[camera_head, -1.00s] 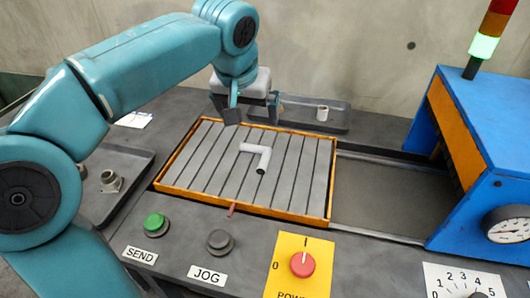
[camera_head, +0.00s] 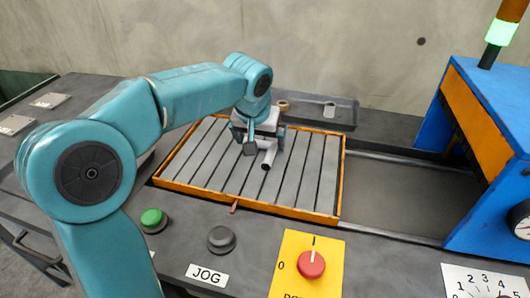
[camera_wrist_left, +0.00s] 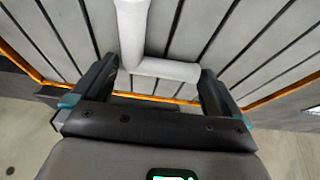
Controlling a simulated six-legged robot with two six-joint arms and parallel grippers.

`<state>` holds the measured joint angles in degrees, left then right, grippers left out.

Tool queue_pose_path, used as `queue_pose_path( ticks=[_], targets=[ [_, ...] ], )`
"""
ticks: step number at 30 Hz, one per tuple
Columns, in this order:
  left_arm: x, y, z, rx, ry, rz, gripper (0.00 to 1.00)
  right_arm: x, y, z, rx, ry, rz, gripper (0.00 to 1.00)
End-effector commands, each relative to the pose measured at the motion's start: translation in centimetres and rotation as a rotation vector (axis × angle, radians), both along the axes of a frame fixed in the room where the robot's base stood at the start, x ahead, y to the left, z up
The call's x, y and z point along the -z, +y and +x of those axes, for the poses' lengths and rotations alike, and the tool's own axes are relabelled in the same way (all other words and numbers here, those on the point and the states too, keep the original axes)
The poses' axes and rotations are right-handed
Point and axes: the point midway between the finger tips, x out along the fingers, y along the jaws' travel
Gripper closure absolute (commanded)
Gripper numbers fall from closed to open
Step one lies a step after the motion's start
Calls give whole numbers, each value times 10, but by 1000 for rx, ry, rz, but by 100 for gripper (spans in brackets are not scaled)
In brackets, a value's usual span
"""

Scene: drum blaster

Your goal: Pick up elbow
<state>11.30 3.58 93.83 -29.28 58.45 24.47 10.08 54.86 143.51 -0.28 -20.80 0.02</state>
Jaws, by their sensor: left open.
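The elbow (camera_head: 268,160) is a light grey, L-shaped pipe piece lying on the slatted tray (camera_head: 200,170) with the orange rim. In the head view my left gripper (camera_head: 262,150) is low over the elbow and hides much of it. In the left wrist view the elbow (camera_wrist_left: 133,35) shows its long leg running up the picture and its short leg to the right. My open left gripper (camera_wrist_left: 158,85) has one finger on each side of the elbow's corner and short leg. I cannot tell whether the fingers touch it. My right gripper is not in view.
A dark tray (camera_head: 345,113) with small fittings stands behind the slatted tray. A blue machine (camera_head: 490,150) stands at the right. A green button (camera_head: 153,219), a dark button (camera_head: 221,239) and a red knob (camera_head: 311,264) line the front.

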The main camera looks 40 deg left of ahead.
Motion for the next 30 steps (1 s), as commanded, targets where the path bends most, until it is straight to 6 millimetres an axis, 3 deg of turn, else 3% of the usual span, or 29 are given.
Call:
queue_pose_path(
  ticks=[4,8,20,26,30],
  targets=[
    [-1,0,0,0,-1,0,0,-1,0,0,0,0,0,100],
    [-2,0,0,0,-1,0,42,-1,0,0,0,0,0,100],
    [-9,0,0,0,-3,1,43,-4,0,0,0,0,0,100],
    [-43,0,0,0,-6,2,43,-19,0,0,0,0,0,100],
    [-85,0,1,1,-7,2,43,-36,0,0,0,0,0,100]
  ],
)
